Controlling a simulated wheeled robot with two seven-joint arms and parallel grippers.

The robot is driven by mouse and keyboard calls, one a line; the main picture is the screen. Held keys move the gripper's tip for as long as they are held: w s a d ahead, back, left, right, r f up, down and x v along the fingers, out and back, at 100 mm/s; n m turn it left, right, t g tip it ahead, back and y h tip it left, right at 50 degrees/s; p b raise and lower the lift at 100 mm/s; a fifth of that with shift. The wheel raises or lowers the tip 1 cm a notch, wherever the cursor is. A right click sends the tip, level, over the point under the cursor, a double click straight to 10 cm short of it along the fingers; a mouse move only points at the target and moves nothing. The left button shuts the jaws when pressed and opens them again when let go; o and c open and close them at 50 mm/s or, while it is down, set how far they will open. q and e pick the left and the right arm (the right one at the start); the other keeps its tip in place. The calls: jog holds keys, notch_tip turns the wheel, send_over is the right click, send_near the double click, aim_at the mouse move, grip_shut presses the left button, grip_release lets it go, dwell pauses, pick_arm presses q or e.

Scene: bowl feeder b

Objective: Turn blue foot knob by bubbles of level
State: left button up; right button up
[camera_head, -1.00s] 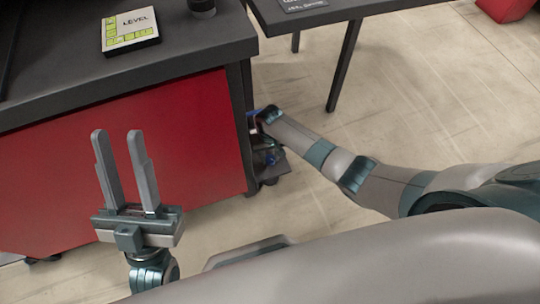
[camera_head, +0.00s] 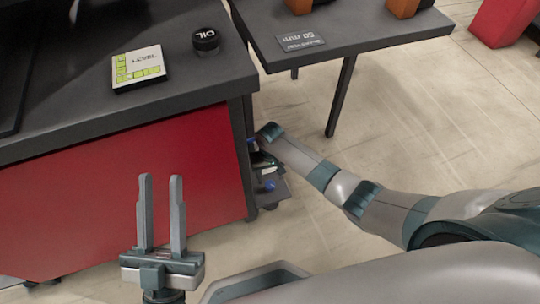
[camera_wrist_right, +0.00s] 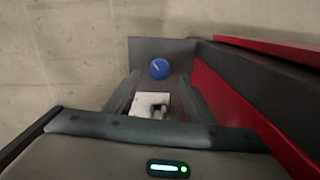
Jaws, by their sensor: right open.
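The blue foot knob (camera_wrist_right: 160,69) is a round blue disc with a pale mark, on a dark plate in the right wrist view. In the head view it is a small blue spot (camera_head: 269,185) low by the bench corner. My right gripper (camera_wrist_right: 160,82) is open; its fingers point toward the knob, which appears just beyond the tips. Whether they touch it I cannot tell. The level (camera_head: 138,68), a white card-like block with yellow-green bubble strips, lies on the bench top; its bubbles are too small to read. My left gripper (camera_head: 161,212) is open and empty, fingers up, before the red panel.
The dark bench top (camera_head: 60,125) has a red front panel (camera_head: 120,190). A black oil cap (camera_head: 206,41) stands on it. A dark side table (camera_head: 360,35) carries a label plate (camera_head: 300,42) and orange-brown blocks. A pale block (camera_wrist_right: 150,104) shows between my right fingers.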

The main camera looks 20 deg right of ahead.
notch_tip(320, 180, up, 6)
jog(key=p, duration=0.2)
notch_tip(320, 180, up, 4)
jog(key=r+p, duration=0.1)
send_over(270, 184)
pick_arm(q)
jog(key=w+f+g+y, duration=0.2)
jog(key=f+g, duration=0.6)
jog(key=f, duration=0.5)
jog(key=shift+w+f+g+y+p, duration=0.3)
jog(key=shift+w+y+p, duration=0.1)
jog(key=shift+w, duration=0.45)
pick_arm(e)
jog(key=shift+r, duration=0.45)
pick_arm(q)
jog(key=shift+s+a, duration=0.1)
pick_arm(e)
jog(key=shift+s+f, duration=0.1)
